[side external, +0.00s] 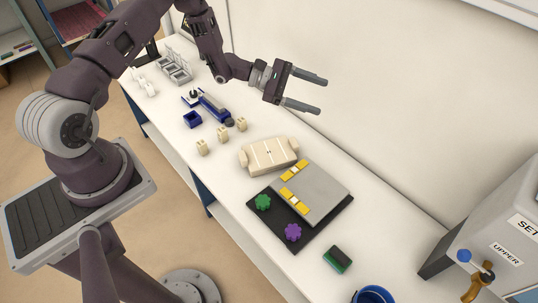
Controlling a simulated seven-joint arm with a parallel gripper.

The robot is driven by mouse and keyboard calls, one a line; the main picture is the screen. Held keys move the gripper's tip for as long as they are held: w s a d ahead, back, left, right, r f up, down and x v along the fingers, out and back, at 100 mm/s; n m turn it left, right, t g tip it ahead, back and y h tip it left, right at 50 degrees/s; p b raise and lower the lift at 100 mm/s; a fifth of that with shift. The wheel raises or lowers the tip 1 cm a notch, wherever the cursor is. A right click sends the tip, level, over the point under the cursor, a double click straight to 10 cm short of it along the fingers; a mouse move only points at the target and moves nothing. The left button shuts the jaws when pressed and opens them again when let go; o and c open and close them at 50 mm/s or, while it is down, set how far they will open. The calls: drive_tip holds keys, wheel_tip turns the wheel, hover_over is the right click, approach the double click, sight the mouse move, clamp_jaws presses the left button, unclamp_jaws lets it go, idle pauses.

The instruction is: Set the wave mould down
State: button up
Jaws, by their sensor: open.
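A cream block with rounded ends and pale lines across its top (269,155), which looks like the wave mould, lies on the white bench (385,225). It sits close to the upper left edge of a grey slab (322,188), and I cannot tell whether they touch. My gripper (322,95) is open and empty. Its two fingers point right, in the air above the far side of the bench, up and to the right of the cream block in the picture. Nothing hides the block.
The slab lies on a black board (283,239) with yellow pieces (294,170), a green knob (263,202) and a purple knob (293,232). Cream posts (222,134) stand left of the block. A sponge (337,259), blue bowl (373,295) and grey kiln (495,205) are right.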

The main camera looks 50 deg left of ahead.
drive_tip(key=a+f+n+t+y, duration=0.2)
drive_tip(key=a+f+n, duration=0.25)
drive_tip(key=f, duration=0.55)
drive_tip(key=n+t+y, duration=0.2)
drive_tip(key=n+y, duration=0.3)
drive_tip(key=n, duration=0.1)
approach(291, 142)
drive_tip(key=x, duration=0.3)
drive_tip(key=shift+w+d+r, duration=0.2)
drive_tip(key=shift+w+r, duration=0.05)
drive_tip(key=shift+w, duration=0.15)
drive_tip(key=x, duration=0.3)
drive_tip(key=f+x, duration=0.1)
drive_tip(key=x, duration=0.2)
drive_tip(key=shift+w+d, duration=0.15)
drive_tip(key=shift+w, duration=0.1)
clamp_jaws()
